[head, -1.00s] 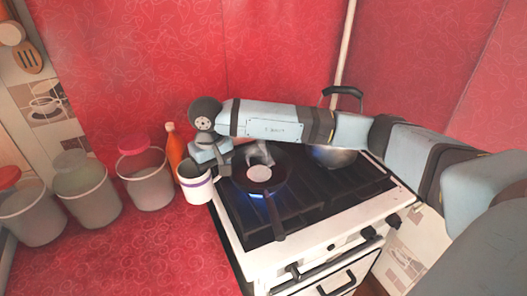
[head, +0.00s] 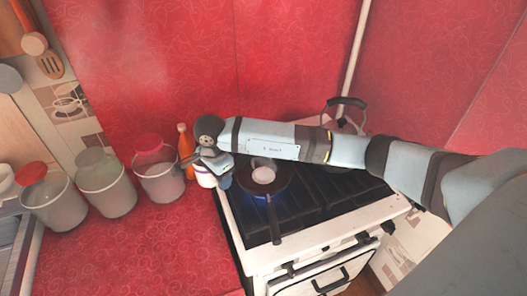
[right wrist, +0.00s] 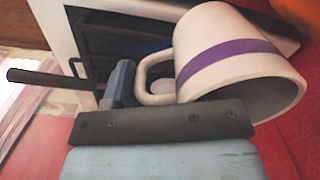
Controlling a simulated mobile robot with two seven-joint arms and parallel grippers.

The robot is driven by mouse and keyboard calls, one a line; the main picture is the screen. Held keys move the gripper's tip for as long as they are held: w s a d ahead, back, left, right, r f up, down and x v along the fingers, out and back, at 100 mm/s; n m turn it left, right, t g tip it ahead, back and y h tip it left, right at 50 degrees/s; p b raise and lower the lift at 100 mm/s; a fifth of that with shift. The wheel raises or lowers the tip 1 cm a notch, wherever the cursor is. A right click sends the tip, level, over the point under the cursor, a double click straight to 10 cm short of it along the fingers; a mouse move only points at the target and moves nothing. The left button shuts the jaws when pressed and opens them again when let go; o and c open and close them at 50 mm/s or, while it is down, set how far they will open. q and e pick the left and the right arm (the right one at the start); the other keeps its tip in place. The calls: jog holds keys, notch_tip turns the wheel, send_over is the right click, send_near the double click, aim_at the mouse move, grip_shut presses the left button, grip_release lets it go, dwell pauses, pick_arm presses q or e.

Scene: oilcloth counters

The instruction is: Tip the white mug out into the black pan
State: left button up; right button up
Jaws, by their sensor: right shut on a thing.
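The white mug (head: 206,179) with a purple band is at the left edge of the stove, partly covered by my right gripper (head: 222,172). In the right wrist view the mug (right wrist: 225,45) fills the upper right, its handle (right wrist: 144,75) pointing towards the gripper (right wrist: 140,95). My right gripper is shut on the mug at its handle side. The mug looks about upright in the head view; its contents are hidden. The black pan (head: 284,182) sits on the left burner, right of the mug, with a pale round thing in it. My left gripper is not in view.
A blue flame burns under the pan, whose handle (head: 275,222) points to the front. A kettle (head: 344,118) stands at the stove's back, partly behind my right arm. An orange bottle (head: 185,143) and several lidded jars (head: 106,185) stand left. The red counter's front is clear.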

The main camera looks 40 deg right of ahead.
jog(key=m+p, duration=0.1)
jog(key=m, duration=0.1)
jog(key=a+m+p, duration=0.1)
jog(key=m, duration=0.2)
jog(key=s+m+p, duration=0.1)
jog(key=m+p, duration=0.1)
jog(key=shift+a+r, duration=0.2)
jog(key=shift+r, duration=0.1)
jog(key=m, duration=0.1)
jog(key=m+p, duration=0.1)
jog(key=m, duration=0.1)
jog(key=s+m+p, duration=0.1)
jog(key=shift+a+f+m, duration=0.2)
jog(key=shift+a+m, duration=0.1)
jog(key=shift+a, duration=0.05)
jog(key=shift+s+a+f+m+p, duration=0.15)
jog(key=shift+m+p, duration=0.3)
jog(key=shift+m, duration=0.45)
jog(key=shift+d, duration=0.2)
